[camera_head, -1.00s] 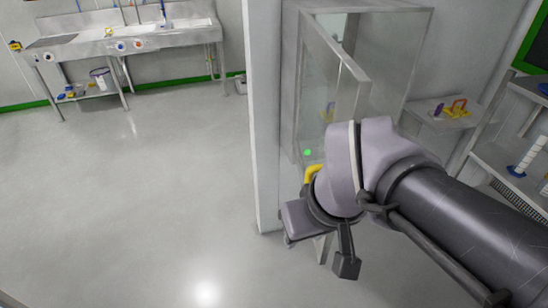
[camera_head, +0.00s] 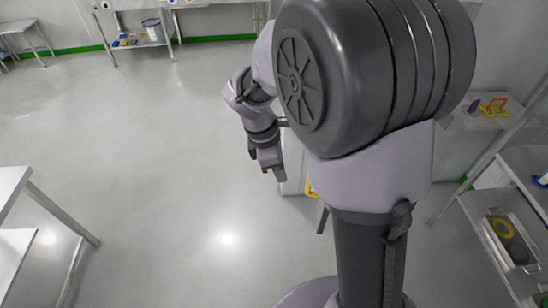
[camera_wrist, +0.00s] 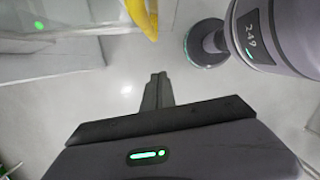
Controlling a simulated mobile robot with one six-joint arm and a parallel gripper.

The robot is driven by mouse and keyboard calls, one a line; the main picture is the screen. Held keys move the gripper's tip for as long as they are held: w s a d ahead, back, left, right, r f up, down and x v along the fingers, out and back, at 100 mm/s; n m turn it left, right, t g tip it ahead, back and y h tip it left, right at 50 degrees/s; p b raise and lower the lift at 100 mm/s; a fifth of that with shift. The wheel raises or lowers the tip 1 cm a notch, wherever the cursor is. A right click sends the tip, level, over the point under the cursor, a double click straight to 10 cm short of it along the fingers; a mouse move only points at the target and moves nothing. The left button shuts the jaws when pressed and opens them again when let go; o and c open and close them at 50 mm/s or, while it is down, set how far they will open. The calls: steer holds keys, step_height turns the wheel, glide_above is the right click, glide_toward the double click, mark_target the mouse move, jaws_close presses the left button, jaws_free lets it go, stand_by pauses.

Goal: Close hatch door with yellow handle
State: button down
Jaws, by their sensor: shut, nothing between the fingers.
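The yellow handle (camera_head: 311,187) shows only as a small piece beside my arm in the head view. In the wrist view the yellow handle (camera_wrist: 143,18) is a curved bar at the top edge, partly cut off. A pale framed panel with a green dot (camera_wrist: 50,62) is at upper left there; I cannot tell whether it is the hatch door or its frame. My gripper (camera_head: 268,170) points down, to the left of the handle and apart from it. Its fingers (camera_wrist: 157,80) are together and empty. My arm hides most of the hatch in the head view.
A shelf with yellow and purple items (camera_head: 487,112) is at right. A rack with a tray (camera_head: 512,240) stands below it. A metal table (camera_head: 60,215) is at the left edge. Open grey floor (camera_head: 160,150) lies left of my gripper.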

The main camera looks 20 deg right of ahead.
steer(key=s+d+f+b, duration=0.1)
steer(key=d+f, duration=0.2)
steer(key=d, duration=0.1)
steer(key=shift+s+d+f, duration=0.2)
steer(key=shift+d+f, duration=0.1)
steer(key=shift+d, duration=0.05)
steer(key=shift+s+d, duration=0.1)
